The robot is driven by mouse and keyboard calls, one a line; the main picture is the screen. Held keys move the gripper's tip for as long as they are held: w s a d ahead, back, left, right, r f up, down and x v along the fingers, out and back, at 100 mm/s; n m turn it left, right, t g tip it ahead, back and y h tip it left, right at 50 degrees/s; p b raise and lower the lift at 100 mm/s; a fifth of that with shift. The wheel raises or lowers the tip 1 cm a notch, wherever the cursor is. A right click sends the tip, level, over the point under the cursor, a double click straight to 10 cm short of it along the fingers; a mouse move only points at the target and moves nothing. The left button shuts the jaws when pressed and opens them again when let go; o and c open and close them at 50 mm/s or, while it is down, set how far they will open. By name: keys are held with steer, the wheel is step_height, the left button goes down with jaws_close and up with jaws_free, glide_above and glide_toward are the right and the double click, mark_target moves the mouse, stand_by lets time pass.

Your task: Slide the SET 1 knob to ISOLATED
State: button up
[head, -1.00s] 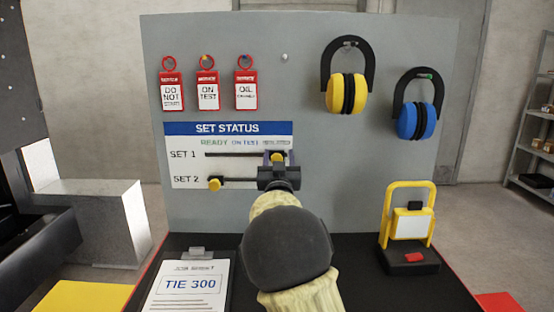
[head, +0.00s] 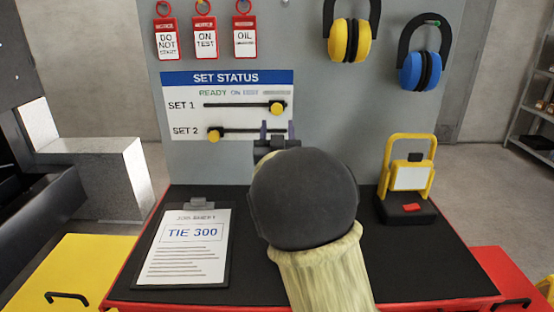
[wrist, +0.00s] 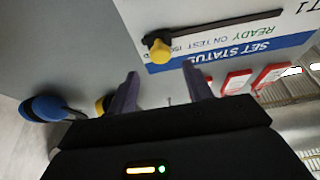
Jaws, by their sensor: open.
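The SET STATUS board (head: 180,85) is on the grey panel, with READY, ON TEST and a third, blurred label at the right. The yellow SET 1 knob (head: 277,108) sits at the right end of its slot, under that third label. It also shows in the wrist view (wrist: 159,50), beyond my fingers. The yellow SET 2 knob (head: 214,134) is at the left end of its slot. My gripper (head: 275,132) is open and empty, below and apart from the SET 1 knob. In the wrist view, its two fingers (wrist: 163,90) stand apart with nothing between them.
Red tags (head: 205,38) hang above the board. Yellow (head: 348,42) and blue (head: 420,70) ear defenders hang at the right. A clipboard (head: 187,248) and a yellow-framed lamp (head: 407,178) rest on the black bench top (head: 250,275).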

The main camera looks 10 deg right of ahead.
steer(key=v, duration=0.9)
steer(key=shift+s+b, duration=0.15)
steer(key=shift+b, duration=0.25)
steer(key=shift+d, duration=0.1)
step_height(320, 180, up, 10)
steer(key=p, duration=1)
